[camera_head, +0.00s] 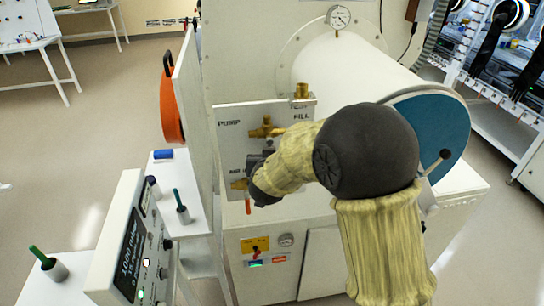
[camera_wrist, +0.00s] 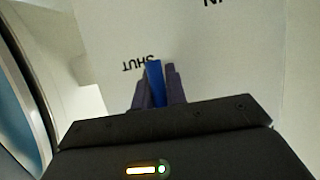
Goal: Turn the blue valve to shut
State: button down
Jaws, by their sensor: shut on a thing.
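The blue valve's handle (camera_wrist: 154,80) shows in the wrist view as a narrow blue lever between the two dark fingers of my gripper (camera_wrist: 159,78). The fingers are closed on it from both sides. Its tip is right beside the upside-down word SHUT (camera_wrist: 138,63) on the pale panel. The valve's body is hidden behind the gripper in this view. In the head view my gripper (camera_head: 262,163) is at the valve panel (camera_head: 232,140), partly covered by my arm, and the blue handle is not visible there.
Brass valve fittings (camera_head: 266,128) are on the panel, with a red handle (camera_head: 248,207) below. A white cylindrical chamber (camera_head: 345,70) with a blue door (camera_head: 430,130) is to the right. A pressure readout box (camera_head: 130,245) stands at left. Open floor lies farther left.

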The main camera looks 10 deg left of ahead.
jog(key=c, duration=1.5)
grip_release()
jog(key=shift+f, duration=0.2)
jog(key=shift+o, duration=0.3)
jog(key=shift+r, duration=0.1)
jog(key=shift+s, duration=0.1)
jog(key=b+v, duration=0.1)
jog(key=v, duration=1.6)
jog(key=shift+r, duration=0.2)
jog(key=shift+d, duration=0.2)
